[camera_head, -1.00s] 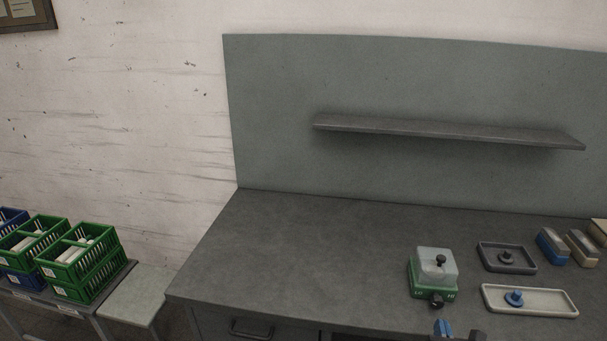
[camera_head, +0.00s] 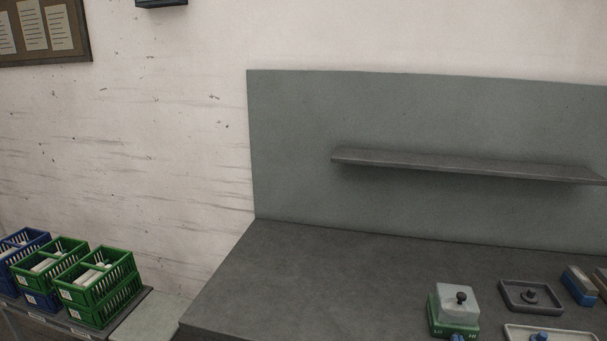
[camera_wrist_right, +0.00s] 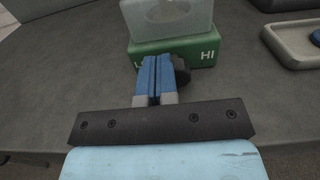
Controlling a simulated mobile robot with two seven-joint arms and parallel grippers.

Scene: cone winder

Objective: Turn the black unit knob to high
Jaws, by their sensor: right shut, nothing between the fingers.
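The green unit (camera_head: 453,328) with a clear box-like cover (camera_head: 457,300) stands near the front of the bench. Its base (camera_wrist_right: 200,54) has a "HI" label on the right in the right wrist view; the left label is partly hidden. The black unit knob (camera_wrist_right: 181,70) shows on the front face, just right of the blue fingertips, which partly cover it. My right gripper (camera_wrist_right: 155,64) is shut and empty. Its fingertips are at the left side of the knob; I cannot tell if they touch. In the head view only the blue tips (camera_head: 457,338) show. My left gripper is out of view.
Right of the unit are a dark tray (camera_head: 512,302), a pale tray (camera_head: 520,332) with a blue knobbed piece (camera_head: 541,337), and a blue-and-grey block (camera_head: 579,286). The bench (camera_head: 320,285) is clear left of the unit. Crates (camera_head: 97,287) stand far left.

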